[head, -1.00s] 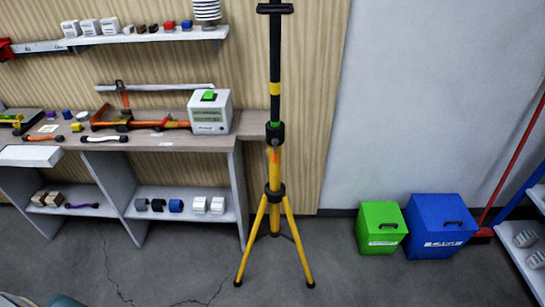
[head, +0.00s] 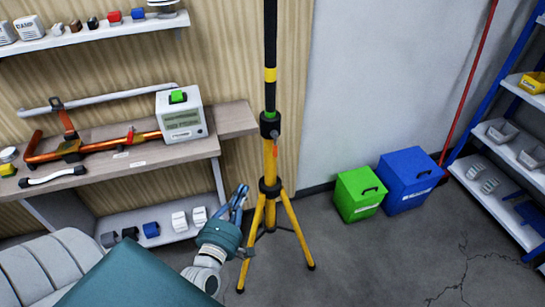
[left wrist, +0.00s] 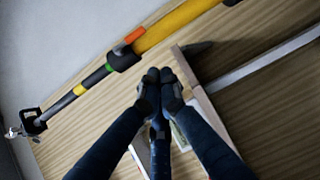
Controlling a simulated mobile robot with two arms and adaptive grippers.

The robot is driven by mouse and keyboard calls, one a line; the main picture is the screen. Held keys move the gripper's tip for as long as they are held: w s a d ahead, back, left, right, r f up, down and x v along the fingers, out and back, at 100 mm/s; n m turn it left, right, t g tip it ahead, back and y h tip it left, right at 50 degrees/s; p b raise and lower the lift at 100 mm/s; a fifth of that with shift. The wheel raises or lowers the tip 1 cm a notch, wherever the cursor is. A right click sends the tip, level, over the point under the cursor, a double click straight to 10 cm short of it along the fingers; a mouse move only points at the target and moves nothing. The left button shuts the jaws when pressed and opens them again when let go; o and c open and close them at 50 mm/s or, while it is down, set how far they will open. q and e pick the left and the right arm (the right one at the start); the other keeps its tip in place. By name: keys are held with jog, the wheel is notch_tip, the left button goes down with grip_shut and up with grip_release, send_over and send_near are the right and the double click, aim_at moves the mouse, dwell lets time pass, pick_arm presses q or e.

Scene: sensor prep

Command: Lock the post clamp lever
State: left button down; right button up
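The yellow and black tripod post stands upright on the floor. Its black post clamp (head: 269,124) has a green ring on its upper side. In the left wrist view the clamp (left wrist: 123,58) carries an orange lever (left wrist: 131,38) beside the post; I cannot tell if it is locked. My left gripper (head: 240,193) is left of the post and lower than the clamp, apart from it. In the left wrist view the left gripper's dark fingertips (left wrist: 159,82) are together with nothing visible between them. My right gripper is in neither view.
A bench (head: 235,118) with a white box device (head: 181,117) and orange tools is left of the post. Green (head: 358,193) and blue (head: 408,178) bins stand on the right, before a blue-framed shelf rack (head: 505,160).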

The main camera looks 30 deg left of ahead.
pick_arm(q)
notch_tip(320, 180, up, 2)
jog(key=p, duration=0.3)
send_near(275, 145)
jog(key=w+a+f, duration=0.4)
jog(key=w+a, duration=0.1)
jog(key=shift+w+d+r, duration=0.15)
jog(key=shift+w+d, duration=0.3)
jog(key=shift+d, duration=0.1)
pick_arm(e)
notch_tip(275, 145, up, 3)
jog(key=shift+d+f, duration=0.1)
